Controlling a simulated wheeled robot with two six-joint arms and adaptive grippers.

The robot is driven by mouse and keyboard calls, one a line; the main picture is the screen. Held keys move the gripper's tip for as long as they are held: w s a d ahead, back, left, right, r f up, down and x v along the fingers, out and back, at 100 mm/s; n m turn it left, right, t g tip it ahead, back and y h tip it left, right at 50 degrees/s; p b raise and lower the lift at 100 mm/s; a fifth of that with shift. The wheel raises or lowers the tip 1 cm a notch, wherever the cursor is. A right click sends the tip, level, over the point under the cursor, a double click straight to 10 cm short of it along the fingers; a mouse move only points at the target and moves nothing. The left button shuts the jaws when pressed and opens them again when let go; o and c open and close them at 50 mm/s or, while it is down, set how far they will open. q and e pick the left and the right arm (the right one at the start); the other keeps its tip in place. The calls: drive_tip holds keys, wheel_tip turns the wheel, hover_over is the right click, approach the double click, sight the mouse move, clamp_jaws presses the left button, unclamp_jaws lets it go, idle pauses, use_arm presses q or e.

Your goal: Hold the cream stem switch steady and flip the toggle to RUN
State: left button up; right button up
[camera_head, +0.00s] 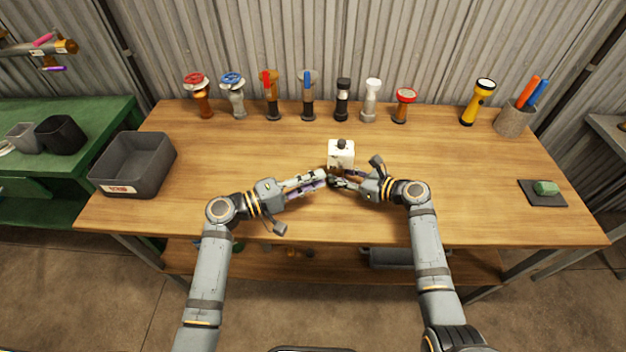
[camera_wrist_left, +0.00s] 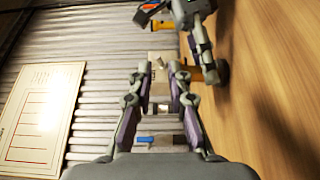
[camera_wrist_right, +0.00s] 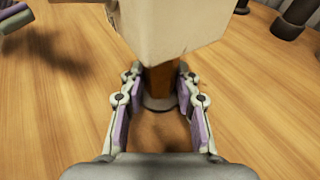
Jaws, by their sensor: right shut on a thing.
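The cream stem switch (camera_head: 341,153) stands upright near the middle of the bench, with a dark knob on top. In the right wrist view its cream box (camera_wrist_right: 165,25) sits on a brown stem (camera_wrist_right: 160,85) over a round base. My right gripper (camera_head: 333,181) is shut around that stem, just below the box; its fingers (camera_wrist_right: 158,88) flank the stem. My left gripper (camera_head: 325,176) is just in front of the switch, to its left; its fingers (camera_wrist_left: 160,70) are apart. I cannot make out the toggle or its label.
Several valves, such as a red-wheeled one (camera_head: 198,90), and torches stand along the bench's back. A grey bin (camera_head: 133,165) is at the left. A pen cup (camera_head: 513,118) and a dark pad (camera_head: 543,197) with a green block are at the right. Bench on both sides is clear.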

use_arm(q)
drive_tip(key=shift+c, duration=0.2)
drive_tip(key=shift+c, duration=1.1)
drive_tip(key=shift+w+d+m+g, duration=0.15)
drive_tip(key=shift+w+m+g, duration=0.15)
drive_tip(key=shift+w+g, duration=0.15)
clamp_jaws()
drive_tip(key=w+a+r+m+g+y, duration=0.3)
drive_tip(key=w+a+r+g+y, duration=0.1)
drive_tip(key=w+a+r+g, duration=0.3)
wheel_tip(320, 180, up, 3)
drive_tip(key=a+g, duration=0.1)
drive_tip(key=g, duration=0.2)
drive_tip(key=shift+w+f+y, duration=0.15)
drive_tip(key=shift+f+y, duration=0.05)
drive_tip(key=shift+y, duration=0.1)
